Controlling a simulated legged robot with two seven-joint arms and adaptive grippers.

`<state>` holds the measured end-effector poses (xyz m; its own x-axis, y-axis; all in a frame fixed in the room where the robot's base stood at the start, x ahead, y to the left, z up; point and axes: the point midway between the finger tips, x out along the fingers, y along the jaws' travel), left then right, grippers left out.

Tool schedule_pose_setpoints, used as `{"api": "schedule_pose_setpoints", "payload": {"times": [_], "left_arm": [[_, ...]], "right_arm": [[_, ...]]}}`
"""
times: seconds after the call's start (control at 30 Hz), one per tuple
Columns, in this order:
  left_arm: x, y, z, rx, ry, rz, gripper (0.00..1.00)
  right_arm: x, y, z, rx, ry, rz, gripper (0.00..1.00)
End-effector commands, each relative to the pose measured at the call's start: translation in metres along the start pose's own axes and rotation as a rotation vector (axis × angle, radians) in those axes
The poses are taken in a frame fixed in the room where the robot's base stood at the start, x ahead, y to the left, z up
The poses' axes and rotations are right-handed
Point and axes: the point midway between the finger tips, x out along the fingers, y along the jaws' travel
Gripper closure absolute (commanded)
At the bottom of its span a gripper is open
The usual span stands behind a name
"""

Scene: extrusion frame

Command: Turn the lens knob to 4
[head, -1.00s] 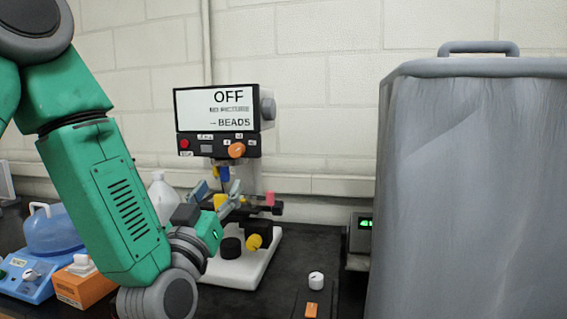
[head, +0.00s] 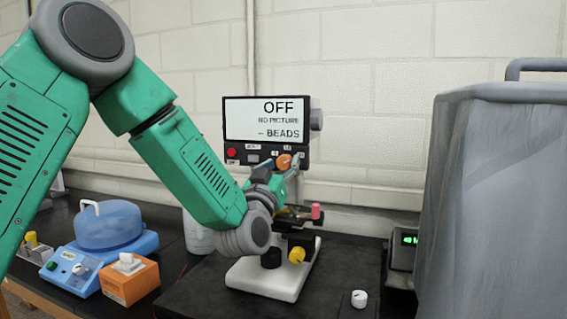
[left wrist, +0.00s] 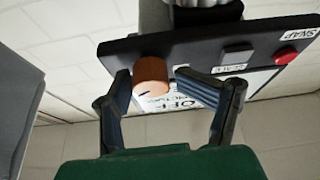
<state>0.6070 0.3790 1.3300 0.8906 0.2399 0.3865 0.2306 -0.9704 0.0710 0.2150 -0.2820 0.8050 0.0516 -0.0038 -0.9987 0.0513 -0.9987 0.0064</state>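The orange lens knob (head: 284,161) sits on the black panel under the microscope's screen (head: 266,119), which reads OFF, NO PICTURE and BEADS. Small white labels surround the knob; its pointer direction is too small to tell. My left gripper (head: 280,170) is up at the panel in front of the knob. In the left wrist view the two dark fingers of this gripper (left wrist: 151,77) are spread, one on each side of the knob (left wrist: 151,75), with a small gap visible at each side. My right gripper is out of view.
Below are the white microscope base (head: 272,275) and a yellow knob (head: 296,256). A white knob (head: 359,298) lies in front right. A grey covered box (head: 500,200) fills the right. A blue device (head: 105,240) and orange box (head: 130,280) stand left.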

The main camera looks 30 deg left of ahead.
Motion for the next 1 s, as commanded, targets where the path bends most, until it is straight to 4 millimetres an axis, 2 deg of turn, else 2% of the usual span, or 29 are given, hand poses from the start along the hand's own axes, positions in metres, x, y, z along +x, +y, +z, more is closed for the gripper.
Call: {"api": "schedule_pose_setpoints", "payload": {"times": [0.17,0.2,0.3,0.43,1.0], "left_arm": [[-0.004,0.009,-0.002,0.008,-0.002,0.0,0.49],[-0.004,0.011,-0.003,0.01,-0.002,0.0,0.63],[-0.006,0.014,-0.004,0.014,-0.002,-0.001,0.92],[-0.006,0.013,-0.004,0.011,-0.001,0.003,0.99],[-0.004,0.009,-0.006,-0.015,0.008,-0.007,0.99]], "right_arm": [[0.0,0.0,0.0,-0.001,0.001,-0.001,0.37],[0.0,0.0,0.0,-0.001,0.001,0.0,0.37],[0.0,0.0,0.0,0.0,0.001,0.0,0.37],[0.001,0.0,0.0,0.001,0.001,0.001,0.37],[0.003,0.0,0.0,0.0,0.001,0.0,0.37]]}}
